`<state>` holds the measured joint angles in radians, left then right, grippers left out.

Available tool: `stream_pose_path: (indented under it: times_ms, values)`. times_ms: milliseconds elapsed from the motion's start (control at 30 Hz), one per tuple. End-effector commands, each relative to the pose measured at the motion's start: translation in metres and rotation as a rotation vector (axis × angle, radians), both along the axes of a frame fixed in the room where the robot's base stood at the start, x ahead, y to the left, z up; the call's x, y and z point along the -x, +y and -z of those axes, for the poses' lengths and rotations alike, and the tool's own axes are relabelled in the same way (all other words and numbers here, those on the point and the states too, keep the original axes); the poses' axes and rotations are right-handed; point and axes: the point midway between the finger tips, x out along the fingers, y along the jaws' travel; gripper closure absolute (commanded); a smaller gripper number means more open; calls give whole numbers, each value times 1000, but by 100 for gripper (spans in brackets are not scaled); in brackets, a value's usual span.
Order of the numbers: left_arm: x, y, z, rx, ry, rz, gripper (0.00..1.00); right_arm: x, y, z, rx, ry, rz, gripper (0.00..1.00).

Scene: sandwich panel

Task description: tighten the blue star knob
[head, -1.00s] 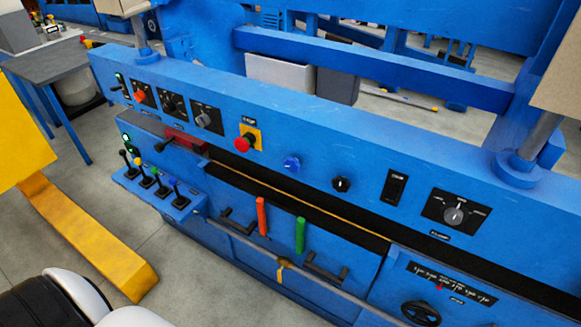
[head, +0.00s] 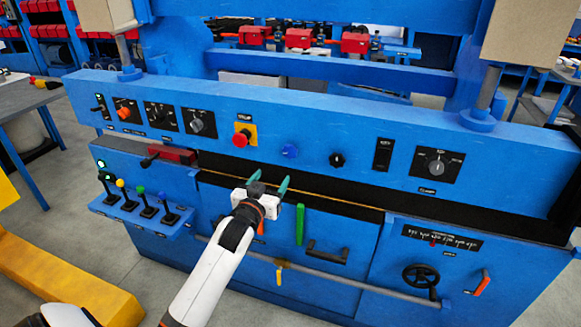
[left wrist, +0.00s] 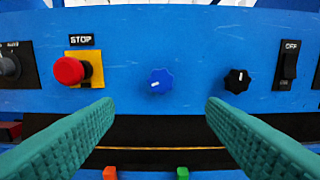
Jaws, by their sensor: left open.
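The blue star knob (head: 290,151) sits on the blue front panel, between the red stop button and a black star knob. In the left wrist view the blue star knob (left wrist: 160,81) is near the middle, with a white mark on its face. My left gripper (head: 269,184) is in front of the panel, below and a little left of the knob in the head view. Its two green fingers (left wrist: 160,112) are spread wide in the left wrist view, with the knob seen beyond and between them. Nothing is between the fingers. My right gripper is not in view.
The red stop button (head: 241,138) on its yellow plate is left of the knob. The black star knob (head: 337,160) is to the right, then a black rocker switch (head: 383,154). Below are a dark slot, a green handle (head: 300,225) and a handwheel (head: 421,277).

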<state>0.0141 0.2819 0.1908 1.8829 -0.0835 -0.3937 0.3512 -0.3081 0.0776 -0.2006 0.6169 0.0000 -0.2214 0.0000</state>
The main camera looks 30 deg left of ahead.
Motion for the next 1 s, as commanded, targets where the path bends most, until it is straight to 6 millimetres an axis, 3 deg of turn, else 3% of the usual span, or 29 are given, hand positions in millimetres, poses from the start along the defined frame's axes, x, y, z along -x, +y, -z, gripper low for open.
stream_pose_path:
  times_ms: [233, 600, 800, 1000]
  values:
    - [-30, 7, -4, -1, -4, -1, 35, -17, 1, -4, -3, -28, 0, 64]
    - [-96, 23, -3, -1, -3, 0, 35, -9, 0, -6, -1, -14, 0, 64]
    - [-112, 27, -3, 0, -3, 0, 35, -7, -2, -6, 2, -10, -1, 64]
    - [-116, 27, -2, 0, -2, 1, 35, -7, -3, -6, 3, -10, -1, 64]
